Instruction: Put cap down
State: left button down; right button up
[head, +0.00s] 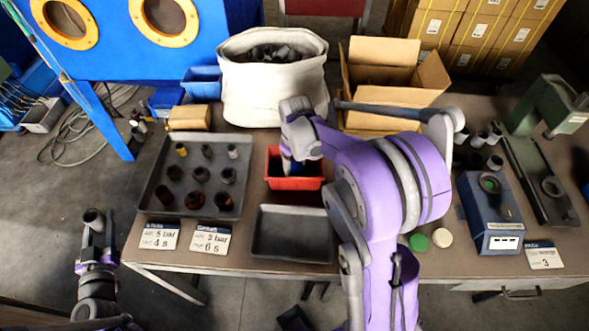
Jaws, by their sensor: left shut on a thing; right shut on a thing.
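My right gripper (289,160) reaches over the red bin (296,183) in the middle of the table, pointing down. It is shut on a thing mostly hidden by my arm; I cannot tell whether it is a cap. A bit of blue shows by the fingers inside the bin. My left gripper (93,228) is at the lower left, off the table edge. It is shut on a small dark cylindrical part (93,217) with an open top. A green round cap (418,242) and a cream round cap (442,237) lie on the table right of my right arm.
A grey tray (160,160) with several dark fittings is at the left. An empty grey tray (291,234) lies at the front middle. A white bin (272,85), a cardboard box (395,95) and a blue device (490,215) stand around. A blue cabinet (150,62) is at the back left.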

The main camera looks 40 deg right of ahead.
jog(key=shift+f, duration=0.95)
jog(key=shift+f, duration=0.25)
jog(key=o, duration=1.4)
jog(key=shift+r, duration=0.1)
